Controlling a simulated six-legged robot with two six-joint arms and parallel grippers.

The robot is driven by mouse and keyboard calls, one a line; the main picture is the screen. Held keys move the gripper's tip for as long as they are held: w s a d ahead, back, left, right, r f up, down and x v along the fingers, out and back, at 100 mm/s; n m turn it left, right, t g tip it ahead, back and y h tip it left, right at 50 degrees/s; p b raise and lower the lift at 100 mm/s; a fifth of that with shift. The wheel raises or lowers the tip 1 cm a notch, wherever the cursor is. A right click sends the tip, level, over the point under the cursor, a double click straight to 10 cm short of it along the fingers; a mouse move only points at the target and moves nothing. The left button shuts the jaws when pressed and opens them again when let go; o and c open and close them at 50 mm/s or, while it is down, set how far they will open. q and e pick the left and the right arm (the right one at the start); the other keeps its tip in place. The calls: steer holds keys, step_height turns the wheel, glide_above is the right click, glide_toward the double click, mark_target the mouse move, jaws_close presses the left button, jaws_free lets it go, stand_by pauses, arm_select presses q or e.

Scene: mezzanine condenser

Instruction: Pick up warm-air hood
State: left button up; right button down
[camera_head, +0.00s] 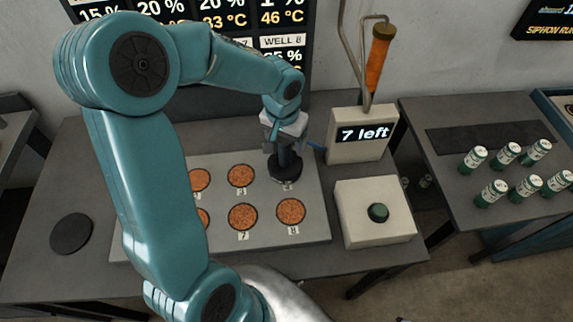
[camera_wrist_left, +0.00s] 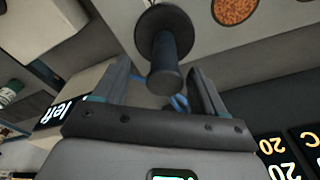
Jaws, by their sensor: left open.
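The warm-air hood (camera_head: 285,170) is a dark round disc with an upright black post. It sits over the well marked 4, at the back right of the grey well plate (camera_head: 315,232). In the left wrist view the hood (camera_wrist_left: 164,45) shows its post pointing toward my gripper. My left gripper (camera_head: 284,146) is just above the hood, pointing down. In the wrist view its two fingers (camera_wrist_left: 160,86) are apart, with the end of the post between them and visible gaps on both sides. My right gripper is not in view.
A box reading "7 left" (camera_head: 362,134) with an orange-handled tool (camera_head: 377,58) stands close right of the gripper. A button box (camera_head: 374,212) is in front of it. A dark disc (camera_head: 71,234) lies at left. Several green-white canisters (camera_head: 491,192) stand on the right table.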

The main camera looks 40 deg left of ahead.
mark_target(285, 157)
arm_select(q)
steer(key=f+b, duration=0.1)
steer(key=f, duration=0.1)
steer(key=a+f, duration=0.1)
steer(key=shift+w+f+b, duration=0.1)
steer(key=shift+f+b, duration=0.25)
steer(key=shift+f, duration=0.15)
steer(key=shift+w+d, duration=0.2)
steer(key=shift+d, duration=0.1)
steer(key=shift+s+a, duration=0.15)
steer(key=shift+a, duration=0.05)
steer(key=c, duration=0.9)
jaws_close()
steer(key=shift+d, duration=0.1)
steer(key=shift+r, duration=0.2)
